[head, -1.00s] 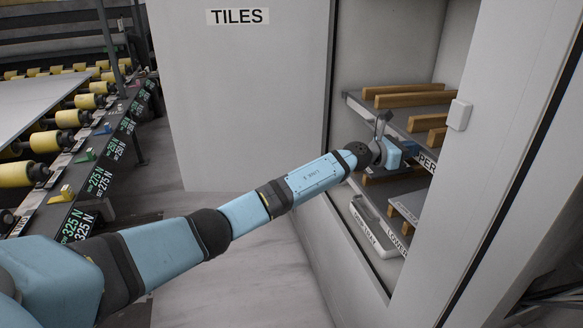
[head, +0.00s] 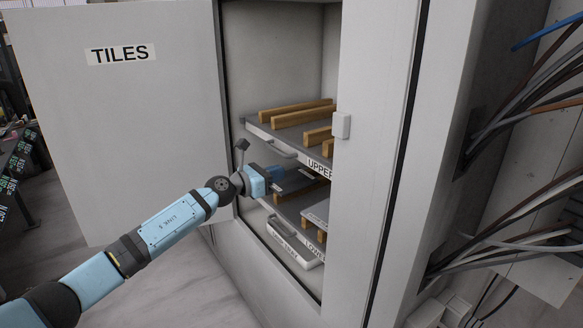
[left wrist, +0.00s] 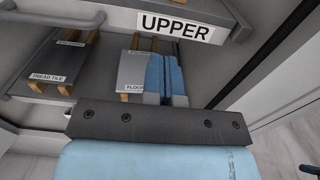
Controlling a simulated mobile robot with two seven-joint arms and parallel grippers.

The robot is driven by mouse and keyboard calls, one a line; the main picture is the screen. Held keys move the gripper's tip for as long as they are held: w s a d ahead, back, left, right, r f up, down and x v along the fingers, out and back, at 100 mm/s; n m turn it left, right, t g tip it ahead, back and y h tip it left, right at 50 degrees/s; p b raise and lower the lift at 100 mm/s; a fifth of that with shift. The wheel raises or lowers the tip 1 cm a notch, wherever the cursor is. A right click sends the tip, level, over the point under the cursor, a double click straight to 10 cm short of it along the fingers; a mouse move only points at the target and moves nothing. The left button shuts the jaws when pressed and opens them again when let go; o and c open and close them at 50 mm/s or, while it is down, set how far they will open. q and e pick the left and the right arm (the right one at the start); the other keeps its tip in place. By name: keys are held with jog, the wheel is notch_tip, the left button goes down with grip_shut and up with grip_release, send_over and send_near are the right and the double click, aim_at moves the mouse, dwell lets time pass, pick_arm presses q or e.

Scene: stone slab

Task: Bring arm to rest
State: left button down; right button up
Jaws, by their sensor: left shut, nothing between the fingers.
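My left arm reaches from the lower left of the head view to the open cabinet (head: 345,230). My left gripper (head: 277,174) is at the cabinet opening, below the front edge of the upper shelf (head: 262,128) and above the lower shelf, whose label is partly hidden. In the left wrist view its blue fingers (left wrist: 166,78) are together with nothing between them. They overlap the right side of a grey tile with a partly covered label beginning "FLOOR" (left wrist: 132,72); contact cannot be told. A tile labelled "TREAD TILE" (left wrist: 62,58) lies to the left. My right gripper is not in view.
The open door marked TILES (head: 120,140) stands left of the opening. Wooden battens (head: 300,113) lie on the upper shelf. A white tray (head: 296,247) is low in the cabinet. Loose cables (head: 530,120) hang at the right. Floor (head: 165,285) shows below the door.

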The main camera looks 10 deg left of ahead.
pick_arm(q)
jog(key=s+d+f+n+t+y, duration=0.2)
jog(key=s+d+f+n, duration=0.1)
jog(key=s+f+n, duration=0.7)
jog(key=s+d+f+n+t+y, duration=0.1)
jog(key=s+d+f+n+y, duration=0.15)
jog(key=s+f+n, duration=0.7)
jog(key=s+f+n+g+y, duration=0.15)
jog(key=s+f+n, duration=0.25)
jog(key=s+n, duration=0.5)
jog(key=s+a+f+n+g+y, duration=0.1)
jog(key=s+f+n+g, duration=0.2)
jog(key=s+f+n, duration=0.5)
jog(key=s+f+n+g+y, duration=0.15)
jog(key=s+n, duration=0.45)
jog(key=s, duration=0.6)
notch_tip(320, 180, up, 15)
jog(key=a+m+p, duration=0.1)
jog(key=p, duration=1.6)
jog(key=shift+a+f, duration=0.15)
jog(key=shift+f, duration=0.05)
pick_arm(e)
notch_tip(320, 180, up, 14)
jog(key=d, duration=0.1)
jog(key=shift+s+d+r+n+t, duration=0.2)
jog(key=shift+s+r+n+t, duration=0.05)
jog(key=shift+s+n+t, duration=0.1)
